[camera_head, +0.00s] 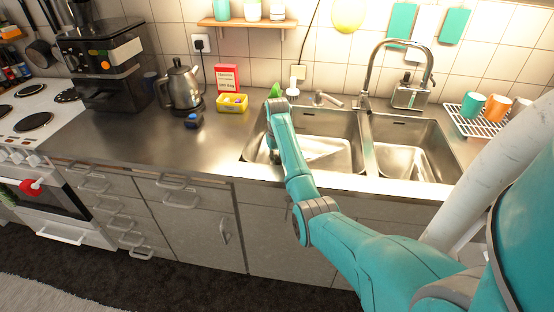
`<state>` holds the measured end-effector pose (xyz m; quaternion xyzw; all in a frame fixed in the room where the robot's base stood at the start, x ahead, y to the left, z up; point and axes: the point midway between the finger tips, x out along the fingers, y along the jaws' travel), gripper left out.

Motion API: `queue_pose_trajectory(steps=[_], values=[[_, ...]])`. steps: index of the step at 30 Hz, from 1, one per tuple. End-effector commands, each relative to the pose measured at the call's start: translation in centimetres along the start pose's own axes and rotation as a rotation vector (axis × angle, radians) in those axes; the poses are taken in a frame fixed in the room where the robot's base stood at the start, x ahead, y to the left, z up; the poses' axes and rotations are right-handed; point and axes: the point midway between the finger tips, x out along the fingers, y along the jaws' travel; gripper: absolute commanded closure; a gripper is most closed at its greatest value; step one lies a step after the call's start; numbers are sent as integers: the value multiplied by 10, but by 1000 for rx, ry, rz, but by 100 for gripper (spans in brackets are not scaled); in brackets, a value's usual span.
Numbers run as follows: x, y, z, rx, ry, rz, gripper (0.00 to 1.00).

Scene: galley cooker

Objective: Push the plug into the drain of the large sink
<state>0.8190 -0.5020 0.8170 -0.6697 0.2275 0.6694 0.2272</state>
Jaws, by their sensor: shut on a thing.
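The large sink (345,128) is the left basin of a steel double sink. My teal arm reaches across its left part from the lower right. Only a small dark part of my gripper (272,155) shows beside the arm, low in the left side of the basin. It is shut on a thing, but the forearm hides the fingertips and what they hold. I cannot make out the plug or the drain; both may be behind my arm. The basin floor shows a bright patch to the right of the arm.
A smaller basin (405,165) lies to the right, with a tall tap (370,70) behind. Left on the counter are a yellow box (232,103), a small blue-black object (193,120) and a kettle (181,88). A cup rack (478,125) stands far right. The front counter is clear.

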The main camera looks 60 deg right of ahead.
Motion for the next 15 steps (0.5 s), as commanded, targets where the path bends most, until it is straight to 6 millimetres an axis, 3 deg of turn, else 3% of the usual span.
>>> queue_pose_trajectory(steps=[15], values=[[12,0,0,0,-1,0,100]])
